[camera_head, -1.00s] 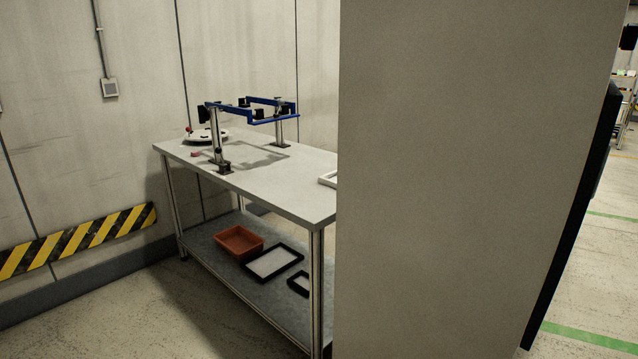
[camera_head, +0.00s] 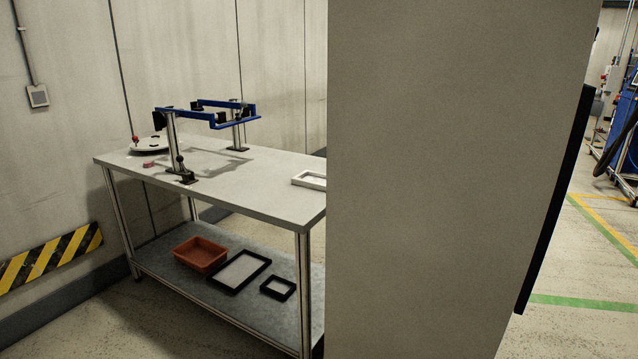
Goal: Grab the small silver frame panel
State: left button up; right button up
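A small white or silver frame panel (camera_head: 310,180) lies flat on the table's top near its right end, close to the edge of the pillar. On the lower shelf lie a larger black-rimmed frame (camera_head: 240,271) with a pale middle and a smaller black frame (camera_head: 278,287). Neither of my grippers is in view.
The workbench (camera_head: 230,198) carries a blue clamp fixture (camera_head: 215,114) on posts and a round white plate (camera_head: 150,143). An orange bin (camera_head: 200,254) sits on the lower shelf. A wide grey pillar (camera_head: 440,180) hides the bench's right end. Floor is clear in front of the bench.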

aim_at(312, 179)
jog(key=i+j, duration=0.3)
jog(key=i+j+z, duration=0.1)
jog(key=i+j, duration=0.15)
jog(key=j, duration=0.15)
jog(key=i+j, duration=0.25)
jog(key=j, duration=0.15)
jog(key=i+j+z, duration=0.1)
jog(key=i+j, duration=0.45)
jog(key=j, duration=0.2)
jog(key=i+j, duration=0.25)
jog(key=j, duration=0.15)
jog(key=i+j+z, duration=0.1)
jog(key=i+j, duration=0.15)
jog(key=j, duration=0.15)
